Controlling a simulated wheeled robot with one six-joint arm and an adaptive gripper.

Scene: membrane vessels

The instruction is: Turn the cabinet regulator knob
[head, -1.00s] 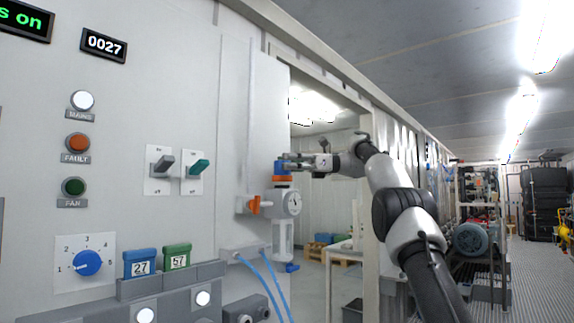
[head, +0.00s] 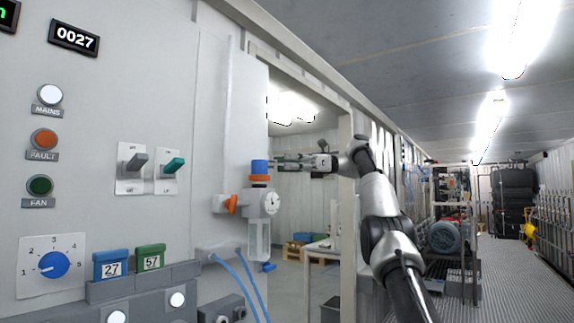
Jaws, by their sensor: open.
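The regulator (head: 262,203) is mounted on the grey cabinet wall, with a round gauge and a clear bowl below. Its blue knob (head: 260,167) sits on top, above an orange ring (head: 259,179). My gripper (head: 279,163) points left at the knob's height, just right of it. Its fingers are open and empty, and a small gap seems to separate their tips from the knob. The knob is in plain view.
A panel at left holds a blue dial (head: 53,265), switches (head: 137,163) and lamps. An orange valve handle (head: 232,204) and blue hoses (head: 240,280) are close by the regulator. A doorway post (head: 346,220) stands behind my arm. The aisle (head: 500,285) at right is clear.

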